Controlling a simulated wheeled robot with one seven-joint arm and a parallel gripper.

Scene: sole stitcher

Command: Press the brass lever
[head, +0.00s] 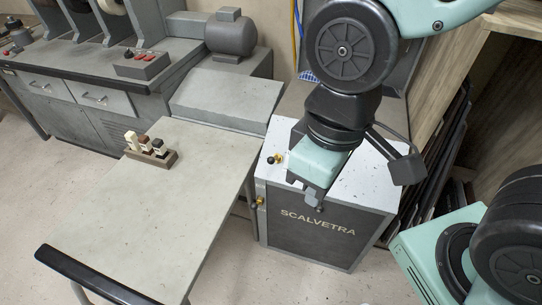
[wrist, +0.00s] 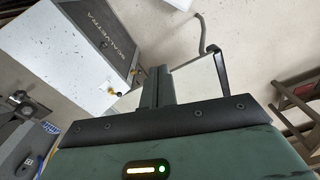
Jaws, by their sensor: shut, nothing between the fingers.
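The white-topped cabinet marked SCALVETRA (head: 318,229) stands right of the grey table. A small brass-coloured part (head: 259,202) sticks out near its upper left front corner; a brass-coloured part also shows by the cabinet edge in the wrist view (wrist: 112,90). On the cabinet top are a black knob (head: 271,160) and a yellow one (head: 279,158). I cannot tell for sure which brass part is the lever. My gripper (head: 314,202) is shut and empty, pointing down over the cabinet's front edge, right of these parts. Its dark fingers show in the wrist view (wrist: 157,82). I see no contact with the brass parts.
A grey motor (head: 230,35) stands behind. Dark panels (head: 450,155) lean right of the cabinet. The floor before the cabinet is clear.

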